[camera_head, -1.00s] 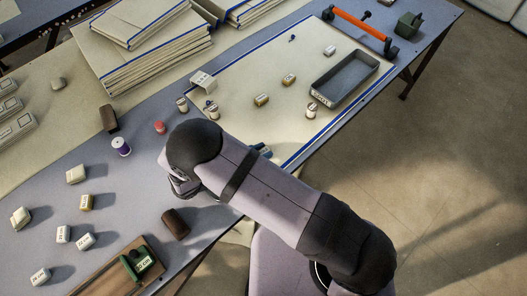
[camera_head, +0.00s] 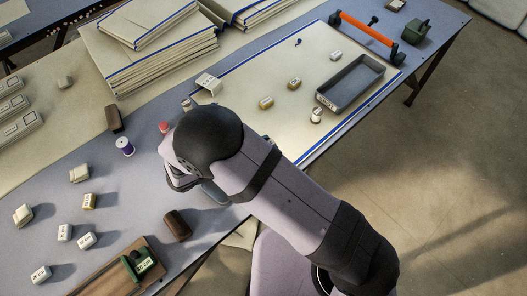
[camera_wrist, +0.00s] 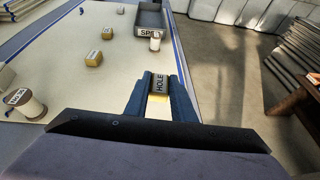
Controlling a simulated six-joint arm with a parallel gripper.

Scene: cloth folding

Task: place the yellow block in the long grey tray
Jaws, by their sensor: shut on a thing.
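My gripper (camera_wrist: 160,92) is shut on a small block (camera_wrist: 159,85) with a dark face lettered HOLE and a yellow strip below it. The jaws sit on either side of the block. In the head view my arm hides the block and most of the gripper. The long grey tray (camera_head: 319,97) lies on the cream mat at the right. In the wrist view the tray (camera_wrist: 139,27) is at the top, beyond the gripper and apart from it. Its label is partly readable, and its floor looks empty in the head view.
Two tan blocks (camera_head: 266,102) (camera_head: 294,82) and a pale block (camera_head: 336,56) lie on the mat (camera_head: 285,125). A spool (camera_head: 316,115) stands close to the tray's near end. An orange-handled tool (camera_head: 363,33) lies beyond the tray. Stacked folders (camera_head: 160,55) stand at upper left.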

